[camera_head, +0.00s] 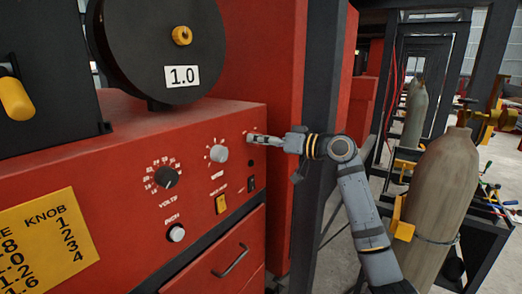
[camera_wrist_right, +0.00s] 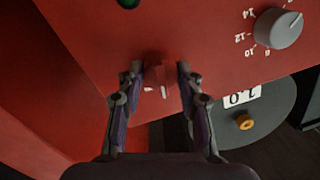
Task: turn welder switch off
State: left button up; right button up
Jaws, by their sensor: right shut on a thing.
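The red welder (camera_head: 60,150) stands at the left of the head view. My right gripper (camera_head: 258,139) reaches in from the right to the upper right corner of its front panel. White marks show on the panel beside the knob. In the head view the gripper covers the knob, and its exact angle is hard to tell. My left gripper is not in view.
A grey dial (camera_head: 218,153), a black volts dial (camera_head: 166,177), an inch button (camera_head: 176,233) and a yellow rocker (camera_head: 221,204) are on the panel. A wire spool (camera_head: 160,45) sits on top. A dark post (camera_head: 318,130) and gas cylinder (camera_head: 440,190) stand right.

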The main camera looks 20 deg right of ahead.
jog(key=n+b, duration=0.2)
jog(key=n, duration=0.3)
jog(key=shift+h+b, duration=0.3)
jog(key=shift+b, duration=0.1)
jog(key=n+b, duration=0.1)
jog(key=n, duration=0.4)
jog(key=shift+a+h+b, duration=0.1)
jog(key=shift+h+b, duration=0.3)
jog(key=shift+r+n, duration=0.1)
jog(key=shift+n, duration=0.2)
jog(key=o, duration=1.2)
